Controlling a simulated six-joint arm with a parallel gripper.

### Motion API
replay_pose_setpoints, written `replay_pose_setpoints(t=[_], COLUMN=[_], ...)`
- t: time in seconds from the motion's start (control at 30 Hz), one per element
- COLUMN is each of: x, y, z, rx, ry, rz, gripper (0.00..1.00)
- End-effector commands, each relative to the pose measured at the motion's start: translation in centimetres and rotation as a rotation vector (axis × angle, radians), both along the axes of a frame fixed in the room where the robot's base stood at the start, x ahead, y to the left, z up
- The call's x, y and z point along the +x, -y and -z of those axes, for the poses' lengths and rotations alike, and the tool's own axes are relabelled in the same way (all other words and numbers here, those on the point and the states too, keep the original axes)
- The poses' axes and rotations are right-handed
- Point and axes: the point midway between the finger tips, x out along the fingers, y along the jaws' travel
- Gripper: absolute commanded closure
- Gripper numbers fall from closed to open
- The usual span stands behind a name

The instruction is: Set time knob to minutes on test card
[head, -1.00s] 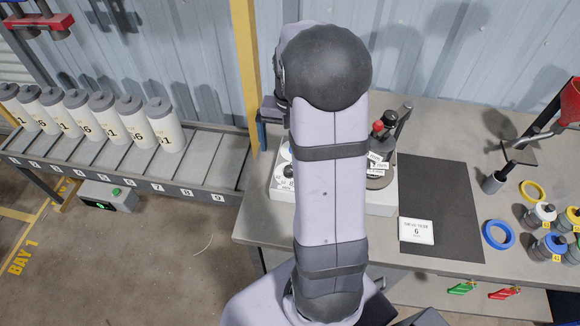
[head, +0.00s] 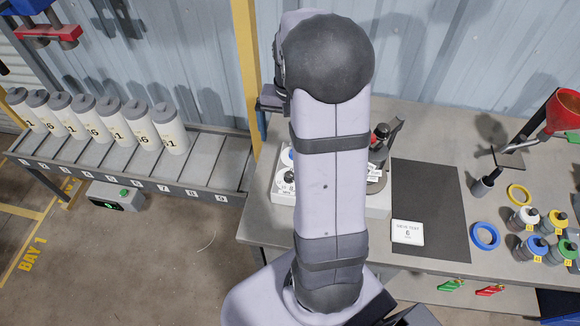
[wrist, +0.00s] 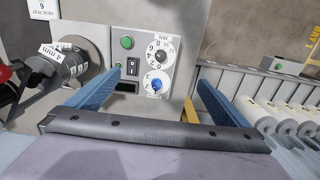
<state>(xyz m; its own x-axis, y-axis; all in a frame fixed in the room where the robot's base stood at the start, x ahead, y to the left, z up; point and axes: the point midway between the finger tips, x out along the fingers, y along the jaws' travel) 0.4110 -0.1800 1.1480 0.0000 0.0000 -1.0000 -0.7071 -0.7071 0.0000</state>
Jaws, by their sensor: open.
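The test card (head: 407,232) lies on the dark mat and reads 6, with smaller print I cannot read. A corner of it shows in the wrist view (wrist: 43,9). The machine's panel carries two white numbered dials: an upper one with a dark knob (wrist: 162,55), seemingly marked MIN, and a lower one with a blue knob (wrist: 156,86). The knobs' exact settings are too small to read. My gripper (wrist: 160,76) is open and empty, its blue fingers either side of the dials in the picture, with no visible contact. In the head view my arm hides it and most of the machine.
The panel also has a green button (wrist: 127,43) and a black switch (wrist: 133,67). A grey cylinder (wrist: 72,66) stands beside it. Blue tape (head: 485,236) and several bottles lie right of the mat (head: 430,180). A roller conveyor (head: 130,165) with white canisters runs at left.

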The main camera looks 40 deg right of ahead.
Motion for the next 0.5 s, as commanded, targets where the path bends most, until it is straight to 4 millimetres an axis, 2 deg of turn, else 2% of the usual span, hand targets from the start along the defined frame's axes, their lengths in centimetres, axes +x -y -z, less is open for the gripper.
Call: replay_pose_setpoints(t=[0.03,0.13,0.5], x=[0.00,-0.01,0.00], y=[0.00,-0.01,0.00], z=[-0.96,-1.51,-1.71], rx=[0.000,0.000,0.000], ry=[0.000,0.000,0.000], rz=[0.000,0.000,-0.003], gripper=[0.00,0.00,0.00])
